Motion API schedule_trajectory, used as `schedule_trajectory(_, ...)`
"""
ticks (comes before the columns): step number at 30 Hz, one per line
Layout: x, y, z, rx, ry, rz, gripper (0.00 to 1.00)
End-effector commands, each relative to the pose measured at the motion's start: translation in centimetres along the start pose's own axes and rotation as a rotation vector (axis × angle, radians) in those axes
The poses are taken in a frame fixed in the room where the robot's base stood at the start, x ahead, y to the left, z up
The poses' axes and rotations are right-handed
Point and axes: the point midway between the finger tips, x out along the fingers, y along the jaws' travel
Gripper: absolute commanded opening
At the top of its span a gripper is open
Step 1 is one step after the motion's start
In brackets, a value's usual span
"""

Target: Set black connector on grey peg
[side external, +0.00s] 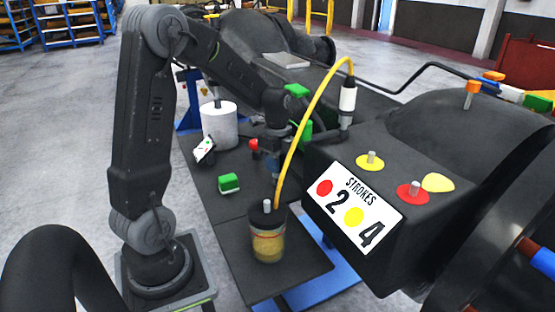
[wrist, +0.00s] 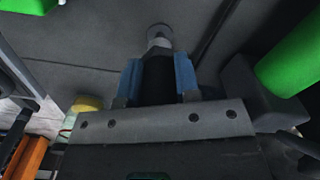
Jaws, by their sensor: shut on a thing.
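My gripper (wrist: 158,75) shows in the wrist view with blue pads shut on the black connector (wrist: 158,82), a dark body between them. A grey peg-like piece (wrist: 159,35) with a round, wider end stands in line just beyond the connector, at the top of the view. The two look very close; I cannot tell whether the connector is around it or only before it. In the side view my gripper (side external: 272,165) is low over the dark table, behind the casting's corner. The connector and the grey peg cannot be made out there.
A jar with a yellow cable (side external: 267,240) stands at the table's front. The cable arches to a black-and-white plug (side external: 347,100) on the casting (side external: 318,165). A green block (side external: 229,183) and a white cylinder (side external: 220,125) are left. A green cylinder (wrist: 292,52) is close right in the wrist view.

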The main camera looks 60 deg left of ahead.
Motion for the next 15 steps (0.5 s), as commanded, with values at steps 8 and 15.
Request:
schedule_trajectory(8, 0.7, 0.0, 0.0, 0.000, 0.000, -0.001, 0.10)
schedule_trajectory(15, 1.2, 0.0, 0.0, 0.000, 0.000, 0.000, 0.10)
